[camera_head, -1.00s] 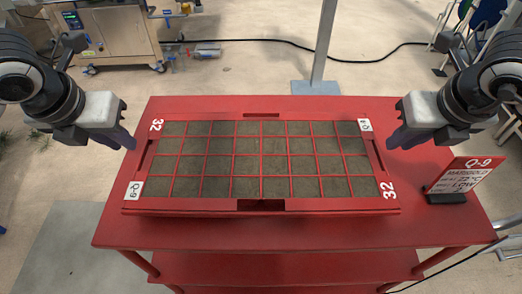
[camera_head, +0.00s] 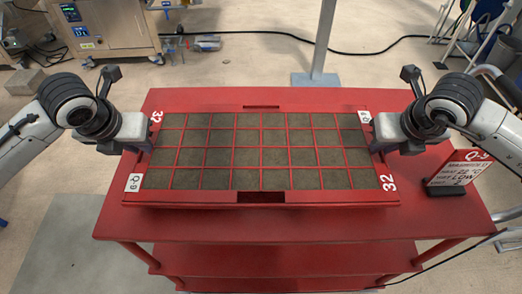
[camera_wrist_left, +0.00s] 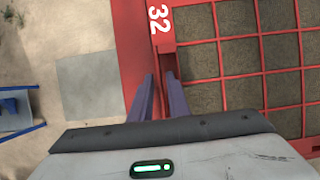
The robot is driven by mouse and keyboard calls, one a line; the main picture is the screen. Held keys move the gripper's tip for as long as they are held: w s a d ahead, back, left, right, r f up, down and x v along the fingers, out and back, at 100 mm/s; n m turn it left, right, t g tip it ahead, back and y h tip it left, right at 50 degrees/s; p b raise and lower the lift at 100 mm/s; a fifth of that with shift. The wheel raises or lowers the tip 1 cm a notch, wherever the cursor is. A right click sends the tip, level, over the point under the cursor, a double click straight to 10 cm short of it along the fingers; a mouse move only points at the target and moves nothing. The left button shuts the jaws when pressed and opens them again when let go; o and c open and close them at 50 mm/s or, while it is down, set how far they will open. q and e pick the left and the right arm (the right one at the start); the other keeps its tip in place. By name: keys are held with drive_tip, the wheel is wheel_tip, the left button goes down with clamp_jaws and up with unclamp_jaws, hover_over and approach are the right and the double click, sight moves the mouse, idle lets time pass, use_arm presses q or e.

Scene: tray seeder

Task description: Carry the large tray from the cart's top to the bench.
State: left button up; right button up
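The large red tray (camera_head: 330,197), with a grid of soil-filled cells and "32" marks, lies flat on the red cart's top (camera_head: 300,228). My left gripper (camera_head: 146,146) is at the tray's left end. In the left wrist view its two purple fingers (camera_wrist_left: 160,92) stand close together on either side of the tray's end wall (camera_wrist_left: 166,47), with red filling the narrow gap. My right gripper (camera_head: 376,146) is at the tray's right end in the same pose; its fingertips are partly hidden by the hand and rim. The bench cannot be made out.
A sign marked Q-9 (camera_head: 458,172) stands on the cart top, right of the tray and close to my right arm. A grey post (camera_head: 322,45) rises behind the cart. A steel machine (camera_head: 110,28) stands at the back left, and a black cable crosses the floor.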

use_arm(q)
clamp_jaws()
use_arm(e)
clamp_jaws()
idle(1.2)
